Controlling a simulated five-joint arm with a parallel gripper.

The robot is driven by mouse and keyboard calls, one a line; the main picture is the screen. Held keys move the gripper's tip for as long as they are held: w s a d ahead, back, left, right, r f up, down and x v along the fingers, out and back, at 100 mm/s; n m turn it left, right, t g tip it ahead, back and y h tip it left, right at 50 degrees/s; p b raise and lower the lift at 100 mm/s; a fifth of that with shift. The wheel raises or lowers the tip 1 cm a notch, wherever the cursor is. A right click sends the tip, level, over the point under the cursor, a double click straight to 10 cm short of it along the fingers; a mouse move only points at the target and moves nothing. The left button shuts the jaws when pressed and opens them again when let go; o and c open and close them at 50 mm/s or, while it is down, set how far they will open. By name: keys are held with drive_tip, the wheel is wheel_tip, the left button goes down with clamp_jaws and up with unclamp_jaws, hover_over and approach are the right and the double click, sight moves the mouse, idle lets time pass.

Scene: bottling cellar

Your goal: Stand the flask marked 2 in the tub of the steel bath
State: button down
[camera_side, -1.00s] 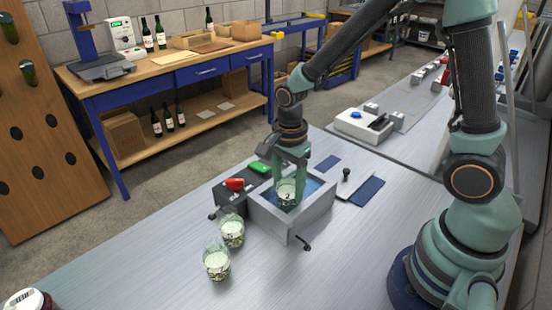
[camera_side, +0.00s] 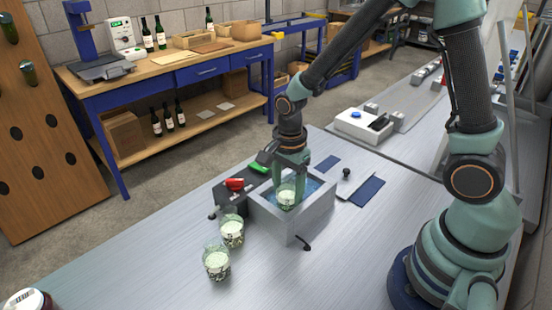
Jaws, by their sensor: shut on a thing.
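The steel bath (camera_side: 312,219) stands on the metal table, with blue showing inside its tub. My gripper (camera_side: 288,178) points down into the tub and is shut on a clear flask (camera_side: 287,198) with pale contents. The flask is upright and within the tub's walls. Its mark is hard to read now, but it showed a 2 in the earlier picture. I cannot tell whether its base touches the tub floor.
Two similar flasks, one (camera_side: 232,231) nearer the bath and one (camera_side: 217,260) further front, stand left of it. A dark control box with a red knob (camera_side: 235,184) and a green switch (camera_side: 260,168) adjoins the bath. Blue pads (camera_side: 367,191) lie right.

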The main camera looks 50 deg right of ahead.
drive_tip(key=shift+f, duration=0.25)
idle(0.4)
unclamp_jaws()
drive_tip(key=shift+c, duration=0.2)
drive_tip(key=shift+o, duration=0.2)
drive_tip(key=shift+r, duration=3.05)
drive_tip(key=s+d+r+n+t, duration=0.2)
drive_tip(key=s+r+n, duration=0.1)
drive_tip(key=r+n, duration=0.4)
drive_tip(key=s+d+r+n+t, duration=0.2)
drive_tip(key=r+n, duration=0.4)
drive_tip(key=n, duration=0.4)
drive_tip(key=shift+s+r+n+t, duration=0.3)
drive_tip(key=shift+s+r+t, duration=0.15)
drive_tip(key=shift+t, duration=0.35)
